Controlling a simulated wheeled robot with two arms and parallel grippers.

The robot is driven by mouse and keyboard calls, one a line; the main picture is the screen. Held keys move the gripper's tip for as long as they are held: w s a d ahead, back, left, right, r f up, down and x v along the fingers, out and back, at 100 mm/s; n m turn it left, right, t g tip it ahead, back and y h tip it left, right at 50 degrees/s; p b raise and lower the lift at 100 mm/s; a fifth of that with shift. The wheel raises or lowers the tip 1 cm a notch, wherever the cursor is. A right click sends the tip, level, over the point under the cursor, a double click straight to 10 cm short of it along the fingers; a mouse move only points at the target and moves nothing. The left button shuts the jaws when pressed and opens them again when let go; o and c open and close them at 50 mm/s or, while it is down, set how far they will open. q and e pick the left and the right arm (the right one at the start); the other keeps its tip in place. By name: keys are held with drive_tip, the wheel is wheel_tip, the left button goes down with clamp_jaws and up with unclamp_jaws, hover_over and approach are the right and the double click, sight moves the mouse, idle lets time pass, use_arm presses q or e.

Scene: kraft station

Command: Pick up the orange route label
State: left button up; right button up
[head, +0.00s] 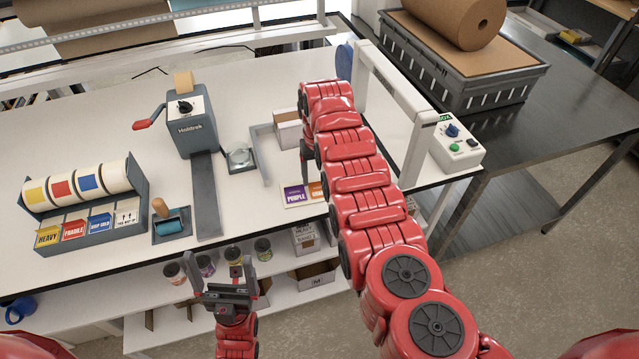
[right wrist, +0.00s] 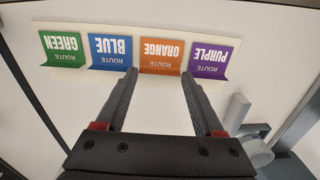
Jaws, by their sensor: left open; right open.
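The orange route label (right wrist: 161,55) lies on a white card strip (right wrist: 140,32) with green (right wrist: 62,49), blue (right wrist: 110,50) and purple (right wrist: 214,57) route labels. In the right wrist view it is third from the left, between blue and purple. My right gripper (right wrist: 160,78) is open, and its fingertips point at the orange label with one on either side of its lower edge; nothing is between them. In the head view my right arm hides most of the strip; purple (head: 295,194) and an edge of orange (head: 317,191) show. My left gripper (head: 220,268) is open and empty in front of the table.
A tape dispenser (head: 188,122) with a red crank stands left of centre on the white table. Label rolls (head: 85,188) and a blue roller (head: 171,226) stand at the left. A white frame (head: 418,140) and a control box (head: 456,146) are at the right. Shelves with jars lie below.

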drive_tip(key=shift+f, duration=0.6)
drive_tip(key=c, duration=1.1)
drive_tip(key=shift+r, duration=0.2)
